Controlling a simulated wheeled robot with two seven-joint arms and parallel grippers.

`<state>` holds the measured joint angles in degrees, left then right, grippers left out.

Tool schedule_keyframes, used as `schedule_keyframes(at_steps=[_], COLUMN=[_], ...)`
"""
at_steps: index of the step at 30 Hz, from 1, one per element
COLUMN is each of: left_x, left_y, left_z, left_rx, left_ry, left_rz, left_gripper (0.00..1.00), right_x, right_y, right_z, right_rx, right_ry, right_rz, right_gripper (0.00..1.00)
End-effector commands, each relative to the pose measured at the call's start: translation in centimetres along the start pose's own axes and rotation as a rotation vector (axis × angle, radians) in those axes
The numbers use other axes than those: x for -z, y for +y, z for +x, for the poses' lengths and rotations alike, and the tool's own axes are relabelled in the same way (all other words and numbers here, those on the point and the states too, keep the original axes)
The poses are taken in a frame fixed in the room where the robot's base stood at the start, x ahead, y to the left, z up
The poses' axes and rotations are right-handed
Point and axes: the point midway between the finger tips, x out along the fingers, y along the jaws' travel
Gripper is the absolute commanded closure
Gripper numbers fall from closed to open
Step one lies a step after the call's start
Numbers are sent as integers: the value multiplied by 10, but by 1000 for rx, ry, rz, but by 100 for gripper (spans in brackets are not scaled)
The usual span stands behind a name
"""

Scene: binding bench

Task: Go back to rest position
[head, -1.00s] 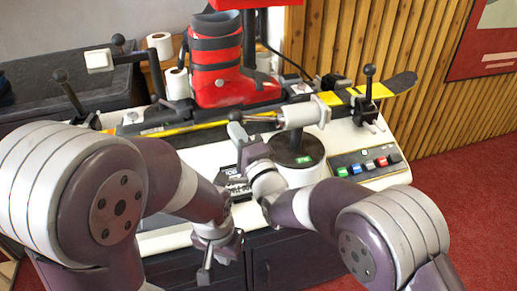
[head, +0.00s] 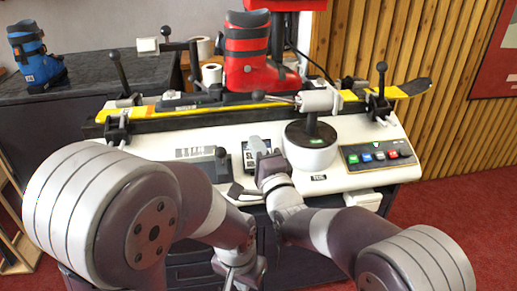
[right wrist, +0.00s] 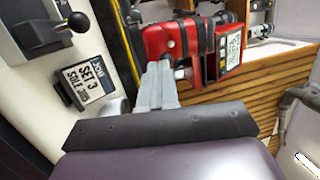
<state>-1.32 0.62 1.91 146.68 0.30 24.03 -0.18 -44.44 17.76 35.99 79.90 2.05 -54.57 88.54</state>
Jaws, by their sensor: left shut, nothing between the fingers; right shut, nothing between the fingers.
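My left gripper (head: 238,278) hangs low at the front of the bench, below its front edge; it is shut and empty. My right gripper (head: 258,146) is above the white bench top, in front of the sign plate and left of the round black-topped pedestal; it is shut and empty. In the right wrist view its closed fingers (right wrist: 158,84) point up the picture, with nothing between them. Both arms reach in from the bottom of the head view.
The white bench (head: 350,130) holds a yellow-and-black ski (head: 190,117), a red boot (head: 248,60), black clamp levers, the pedestal (head: 311,145) and a button panel (head: 378,155). A blue boot (head: 38,65) stands on the dark counter (head: 95,75) at left. Red carpet is open at right.

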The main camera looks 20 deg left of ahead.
Motion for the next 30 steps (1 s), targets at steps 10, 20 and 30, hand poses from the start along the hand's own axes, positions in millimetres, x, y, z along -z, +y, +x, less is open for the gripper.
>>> schedule_keyframes(at_steps=[10, 20, 30], left_x=[0, 0, 0], left_y=[0, 0, 0], left_z=[0, 0, 0], left_rx=[0, 0, 0], left_ry=[0, 0, 0], left_rz=[0, 0, 0], left_gripper=[100, 100, 100], right_x=[0, 133, 204], right_y=[0, 60, 111], right_z=[0, -86, -350], right_rx=[-1, -543, -1381], right_ry=[0, 107, -286], right_rz=[0, -449, -760], right_gripper=[100, 100, 100])
